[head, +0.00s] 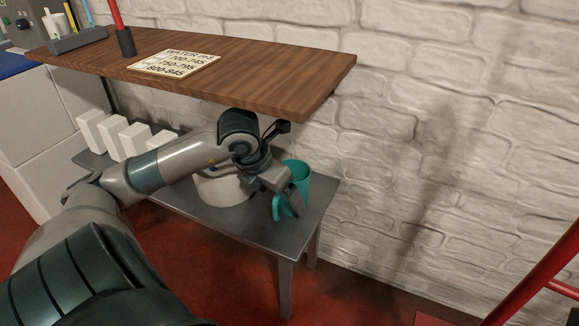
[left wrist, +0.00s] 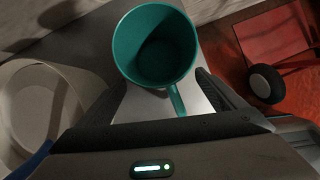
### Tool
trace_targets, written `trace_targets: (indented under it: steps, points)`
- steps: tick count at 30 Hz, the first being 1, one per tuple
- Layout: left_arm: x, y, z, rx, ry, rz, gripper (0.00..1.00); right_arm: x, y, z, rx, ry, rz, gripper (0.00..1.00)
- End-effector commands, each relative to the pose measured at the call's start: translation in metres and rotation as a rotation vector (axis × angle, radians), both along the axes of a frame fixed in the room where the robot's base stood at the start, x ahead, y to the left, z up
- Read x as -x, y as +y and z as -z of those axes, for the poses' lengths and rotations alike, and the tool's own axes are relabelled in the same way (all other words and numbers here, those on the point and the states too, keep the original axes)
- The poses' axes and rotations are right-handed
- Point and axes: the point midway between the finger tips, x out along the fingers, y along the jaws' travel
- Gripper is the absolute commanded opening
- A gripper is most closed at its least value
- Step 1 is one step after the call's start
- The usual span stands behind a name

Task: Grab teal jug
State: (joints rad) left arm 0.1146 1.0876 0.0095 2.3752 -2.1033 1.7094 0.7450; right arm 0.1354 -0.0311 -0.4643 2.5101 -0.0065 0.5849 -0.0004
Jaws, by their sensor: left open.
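The teal jug (head: 301,178) stands upright on the right part of a grey metal table (head: 262,232), under the wooden shelf's right end. In the left wrist view the jug (left wrist: 154,46) is seen from above, empty inside, with its handle pointing toward my gripper. My left gripper (head: 285,200) is at the jug's near left side, its fingers beside the handle. In the left wrist view the gripper (left wrist: 165,100) is open, with the handle between its fingers. I cannot tell whether a finger touches the jug. My right gripper is not in view.
A white round container (head: 222,190) stands left of the jug, close to my left arm. White blocks (head: 120,136) stand farther left on the table. A wooden shelf (head: 290,82) overhangs the table, with a sign (head: 176,63) on it. A brick wall (head: 440,130) is behind.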

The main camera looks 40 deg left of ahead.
Motion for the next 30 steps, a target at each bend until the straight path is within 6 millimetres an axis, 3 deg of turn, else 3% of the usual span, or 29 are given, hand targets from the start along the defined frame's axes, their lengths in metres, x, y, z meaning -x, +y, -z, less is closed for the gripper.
trace_targets:
  steps: [11,27,30]
  points:
    - [-0.004,0.0,0.0,0.001,-0.002,-0.001,0.89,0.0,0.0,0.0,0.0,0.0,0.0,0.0]
    - [-0.049,-0.001,0.0,0.0,-0.002,0.001,0.89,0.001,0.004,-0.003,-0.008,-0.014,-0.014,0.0]
    - [-0.051,0.0,0.009,0.001,0.0,0.0,0.89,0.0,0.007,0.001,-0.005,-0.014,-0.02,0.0]
